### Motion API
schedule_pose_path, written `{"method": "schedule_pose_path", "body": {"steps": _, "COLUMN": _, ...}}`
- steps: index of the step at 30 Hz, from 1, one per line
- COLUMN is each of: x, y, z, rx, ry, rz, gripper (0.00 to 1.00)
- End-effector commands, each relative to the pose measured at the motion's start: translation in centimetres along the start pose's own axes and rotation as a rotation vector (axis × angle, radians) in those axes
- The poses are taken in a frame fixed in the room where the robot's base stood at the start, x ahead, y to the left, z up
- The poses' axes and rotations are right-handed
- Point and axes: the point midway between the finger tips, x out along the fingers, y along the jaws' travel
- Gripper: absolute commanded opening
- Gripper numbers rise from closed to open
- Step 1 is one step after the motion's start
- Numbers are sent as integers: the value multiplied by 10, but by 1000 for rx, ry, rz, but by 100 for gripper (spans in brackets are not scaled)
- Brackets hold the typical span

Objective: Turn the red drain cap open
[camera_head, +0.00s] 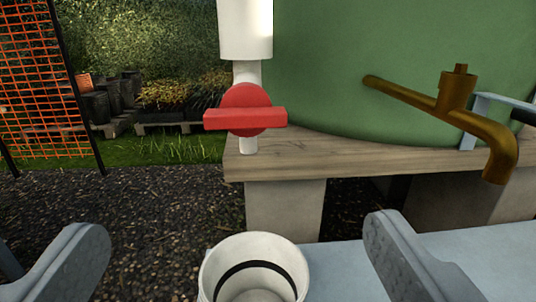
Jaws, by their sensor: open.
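The red drain cap (246,111) is a round disc with a wide flat bar handle across it. The bar lies about level. The cap sits on a white vertical pipe (246,28), above the left end of a wooden plank. My gripper (238,235) shows as two grey fingers at the lower left and lower right. The fingers are wide apart with nothing gripped between them. They are nearer to me and lower in the picture than the cap, and do not touch it.
A white bucket (253,250) stands below the cap, low between the fingers. A brass tap (450,105) juts out at the right before a green tank (380,50). The tank rests on the wooden plank (300,158). Orange mesh fencing (40,85) stands at left.

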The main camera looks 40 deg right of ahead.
Motion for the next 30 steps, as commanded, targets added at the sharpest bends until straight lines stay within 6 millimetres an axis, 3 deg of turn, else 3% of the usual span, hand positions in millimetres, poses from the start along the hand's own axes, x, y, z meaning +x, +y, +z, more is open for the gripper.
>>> {"method": "schedule_pose_path", "body": {"steps": 8, "x": 18, "y": 1, "z": 2, "rx": -6, "ry": 1, "rz": 10, "gripper": 91}}
{"method": "schedule_pose_path", "body": {"steps": 30, "x": 142, "y": 2, "z": 2, "rx": -5, "ry": 2, "rz": 8, "gripper": 91}}
